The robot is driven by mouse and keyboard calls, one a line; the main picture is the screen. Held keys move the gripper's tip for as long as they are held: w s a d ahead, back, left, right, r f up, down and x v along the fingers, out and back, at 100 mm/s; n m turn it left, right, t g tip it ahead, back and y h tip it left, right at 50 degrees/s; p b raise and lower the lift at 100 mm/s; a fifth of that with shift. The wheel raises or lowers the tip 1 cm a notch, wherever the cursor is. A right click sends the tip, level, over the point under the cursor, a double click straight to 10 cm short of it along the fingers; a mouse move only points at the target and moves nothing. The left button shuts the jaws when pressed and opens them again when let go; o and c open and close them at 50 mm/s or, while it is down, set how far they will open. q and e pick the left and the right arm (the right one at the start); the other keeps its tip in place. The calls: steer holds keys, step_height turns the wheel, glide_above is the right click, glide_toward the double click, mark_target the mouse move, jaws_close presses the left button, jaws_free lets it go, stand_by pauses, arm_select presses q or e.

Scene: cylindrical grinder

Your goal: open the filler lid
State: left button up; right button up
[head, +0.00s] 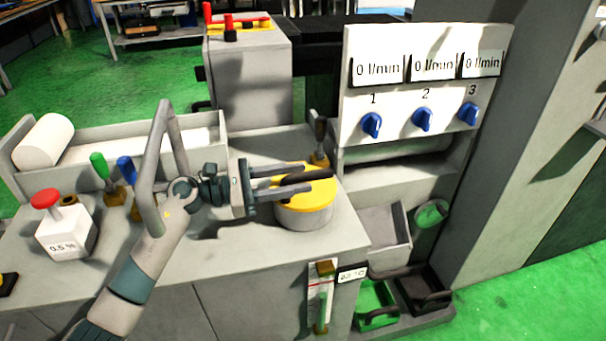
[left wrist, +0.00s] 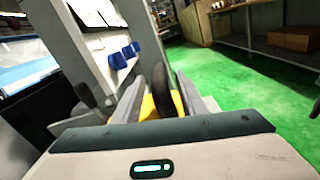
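The filler lid (head: 306,201) is a round yellow cap seated on a short grey cylindrical filler neck (head: 304,217) on the machine top. A dark handle (head: 318,174) runs across it. My left gripper (head: 303,178) is over the lid, its fingers apart and pointing right. In the left wrist view the dark handle (left wrist: 165,90) stands between the fingers, nearer the right one, with yellow lid (left wrist: 148,107) showing beside it. The handle appears to have clearance from the left finger; contact with the right one cannot be told. The right gripper is not in view.
A dark-knobbed lever (head: 320,135) stands just behind the lid. The flow panel (head: 425,85) with blue knobs rises at the right. Green (head: 99,163) and blue (head: 125,168) levers and a red-button box (head: 66,232) stand left. Bins (head: 378,300) lie below right.

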arm_select(q)
steer(key=shift+x, duration=0.8)
steer(key=shift+d, duration=0.3)
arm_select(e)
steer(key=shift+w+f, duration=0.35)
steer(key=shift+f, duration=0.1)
arm_select(q)
steer(key=shift+c, duration=0.4)
jaws_close()
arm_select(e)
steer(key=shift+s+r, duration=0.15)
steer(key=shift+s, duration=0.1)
arm_select(q)
steer(key=shift+r, duration=0.1)
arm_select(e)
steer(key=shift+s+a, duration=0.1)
